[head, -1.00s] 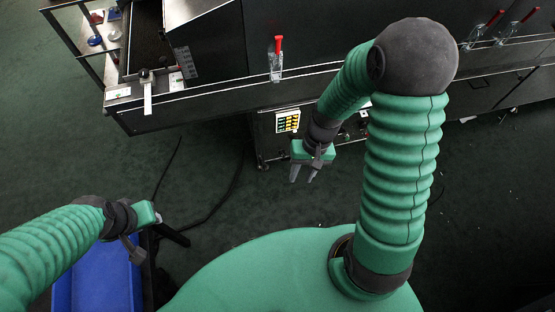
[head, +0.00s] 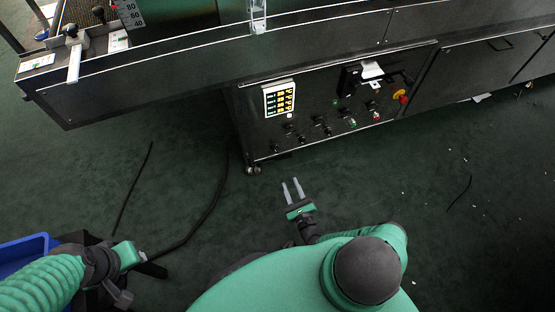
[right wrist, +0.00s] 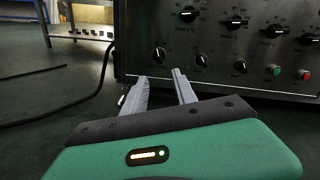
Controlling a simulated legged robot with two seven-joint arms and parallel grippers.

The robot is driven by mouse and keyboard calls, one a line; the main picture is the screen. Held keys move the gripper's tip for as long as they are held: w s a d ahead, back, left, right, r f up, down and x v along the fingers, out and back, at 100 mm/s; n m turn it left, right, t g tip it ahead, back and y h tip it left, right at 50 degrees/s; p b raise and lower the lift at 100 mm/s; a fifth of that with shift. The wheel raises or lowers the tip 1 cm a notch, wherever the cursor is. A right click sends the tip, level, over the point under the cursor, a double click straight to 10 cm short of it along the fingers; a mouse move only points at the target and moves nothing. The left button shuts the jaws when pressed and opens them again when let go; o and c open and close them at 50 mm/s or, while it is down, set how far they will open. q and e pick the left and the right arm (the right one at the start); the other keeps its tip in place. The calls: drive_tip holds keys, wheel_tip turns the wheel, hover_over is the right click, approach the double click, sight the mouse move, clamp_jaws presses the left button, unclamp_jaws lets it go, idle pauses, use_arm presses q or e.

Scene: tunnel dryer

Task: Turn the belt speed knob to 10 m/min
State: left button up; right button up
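The dark control panel (head: 330,98) on the front of the dryer carries several black knobs; the right wrist view shows them with white pointers, such as a lower-left knob (right wrist: 159,54) and an upper one (right wrist: 236,22). The labels are too small to read, so I cannot tell which is the belt speed knob or its setting. My right gripper (head: 291,183) is open and empty, below and in front of the panel, apart from it. Its two fingers (right wrist: 160,75) point toward the lower knob row. My left gripper (head: 147,264) is low at the left; its fingers are unclear.
A lit display (head: 279,98) sits at the panel's upper left. A red emergency button with yellow (head: 400,96) is at its right. Green (right wrist: 272,70) and red (right wrist: 304,74) buttons sit near the knobs. A blue bin (head: 25,252) stands lower left. Cables lie on the open floor.

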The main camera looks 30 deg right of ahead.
drive_tip(key=b+x, duration=0.7)
drive_tip(key=x, duration=0.8)
drive_tip(key=shift+w+b, duration=0.3)
drive_tip(key=shift+w, duration=0.1)
drive_tip(key=shift+a+r, duration=0.1)
drive_tip(key=shift+a, duration=0.05)
drive_tip(key=shift+c, duration=0.2)
clamp_jaws()
